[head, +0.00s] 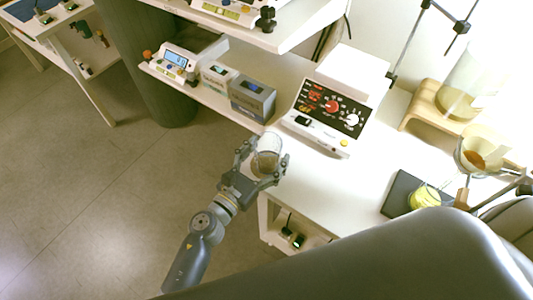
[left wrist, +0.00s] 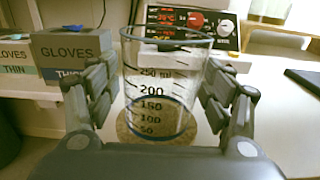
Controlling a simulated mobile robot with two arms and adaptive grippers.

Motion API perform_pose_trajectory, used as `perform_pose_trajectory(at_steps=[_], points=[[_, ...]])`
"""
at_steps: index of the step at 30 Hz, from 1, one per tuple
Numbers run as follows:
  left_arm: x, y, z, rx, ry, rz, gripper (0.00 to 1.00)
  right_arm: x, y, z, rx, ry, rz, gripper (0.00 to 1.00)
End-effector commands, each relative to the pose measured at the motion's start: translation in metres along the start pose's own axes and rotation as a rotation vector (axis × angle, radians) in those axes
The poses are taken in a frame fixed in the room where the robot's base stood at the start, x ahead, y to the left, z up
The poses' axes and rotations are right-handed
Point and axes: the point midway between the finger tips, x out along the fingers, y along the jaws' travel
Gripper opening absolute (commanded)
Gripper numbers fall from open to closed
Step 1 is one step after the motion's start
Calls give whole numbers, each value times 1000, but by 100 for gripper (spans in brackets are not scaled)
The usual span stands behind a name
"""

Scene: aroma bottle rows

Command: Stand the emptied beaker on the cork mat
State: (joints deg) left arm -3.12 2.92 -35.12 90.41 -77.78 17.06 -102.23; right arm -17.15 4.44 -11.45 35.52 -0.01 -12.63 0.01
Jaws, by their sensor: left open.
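The clear glass beaker (left wrist: 152,75), with black volume marks, is upright between the fingers of my left gripper (left wrist: 163,88) in the left wrist view. It looks empty. The round brown cork mat (left wrist: 122,128) shows around and through its base, and the beaker appears to stand on it. In the head view the beaker (head: 267,158) is at the front left edge of the white bench, with my left gripper (head: 264,161) open around it, one finger on each side. Whether the fingers touch the glass is not clear. My right gripper is not in view.
A hotplate with red and white knobs (head: 331,106) stands behind the beaker. Glove boxes (head: 252,99) and a scale (head: 176,63) are on a shelf to the left. A dark pad (head: 397,195) with a yellow-filled glass vessel (head: 425,197) lies to the right. The bench between is clear.

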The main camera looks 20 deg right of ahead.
Motion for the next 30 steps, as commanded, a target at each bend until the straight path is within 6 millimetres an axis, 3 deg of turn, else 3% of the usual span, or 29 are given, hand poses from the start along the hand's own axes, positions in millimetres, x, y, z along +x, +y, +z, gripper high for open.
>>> perform_pose_trajectory(at_steps=[9,15,30], points=[[-51,0,-1,2,2,0,74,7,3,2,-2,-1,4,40],[-72,0,0,-1,0,0,74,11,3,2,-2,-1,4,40],[-75,0,1,0,0,0,74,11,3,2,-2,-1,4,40]])
